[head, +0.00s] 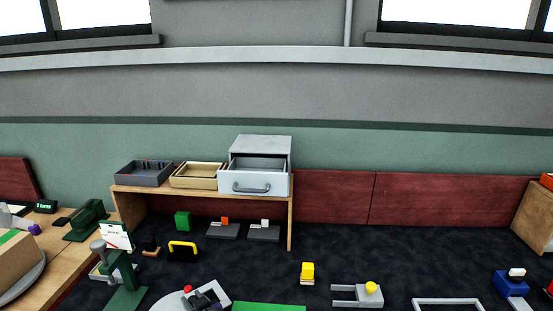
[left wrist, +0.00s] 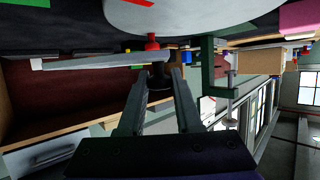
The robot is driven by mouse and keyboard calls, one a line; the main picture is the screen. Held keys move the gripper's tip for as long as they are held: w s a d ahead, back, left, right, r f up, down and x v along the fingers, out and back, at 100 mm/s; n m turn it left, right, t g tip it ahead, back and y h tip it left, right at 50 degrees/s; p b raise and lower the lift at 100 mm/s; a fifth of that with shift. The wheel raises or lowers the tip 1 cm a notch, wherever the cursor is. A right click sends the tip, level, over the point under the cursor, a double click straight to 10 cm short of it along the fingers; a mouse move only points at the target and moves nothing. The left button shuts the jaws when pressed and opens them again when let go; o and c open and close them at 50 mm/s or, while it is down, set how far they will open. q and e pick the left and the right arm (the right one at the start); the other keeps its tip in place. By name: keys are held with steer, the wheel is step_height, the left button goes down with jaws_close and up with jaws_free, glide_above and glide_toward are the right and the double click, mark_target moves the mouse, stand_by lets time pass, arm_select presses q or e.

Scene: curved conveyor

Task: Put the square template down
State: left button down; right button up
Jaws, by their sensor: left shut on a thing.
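The square template is a pale grey flat plate (head: 222,289) at the bottom of the head view, largely covered by my left gripper (head: 205,299). In the left wrist view the plate (left wrist: 85,63) shows nearly edge-on. A short black handle (left wrist: 159,79) at the plate stands between the fingertips of my left gripper (left wrist: 160,88), which is shut on it. A red knob (head: 187,289) is beside the plate, and it also shows in the left wrist view (left wrist: 152,43). I cannot tell whether the plate touches the surface below. My right gripper is not in view.
A pale round disc (head: 170,304) lies beside the plate. A green press (head: 125,285) stands left of it, and a green mat (head: 268,308) lies right. A wooden shelf (head: 205,194) with trays and a drawer unit (head: 265,183) is behind.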

arm_select(q)
steer(key=d+m+t+h, duration=0.2)
steer(key=d+m+h, duration=0.2)
steer(key=shift+w+d, duration=0.1)
steer(key=shift+d, duration=0.3)
step_height(320, 180, up, 12)
steer(key=p, duration=1.2)
steer(key=f+m+h, duration=0.1)
steer(key=f, duration=0.2)
steer(key=s+f+m+h, duration=0.1)
steer(key=f+h, duration=0.1)
steer(key=s+f+m+h, duration=0.1)
steer(key=f, duration=0.2)
steer(key=shift+f+m+t, duration=0.3)
steer(key=shift+f+t, duration=0.05)
steer(key=shift+t, duration=0.05)
steer(key=shift+s, duration=0.1)
steer(key=shift+d, duration=0.1)
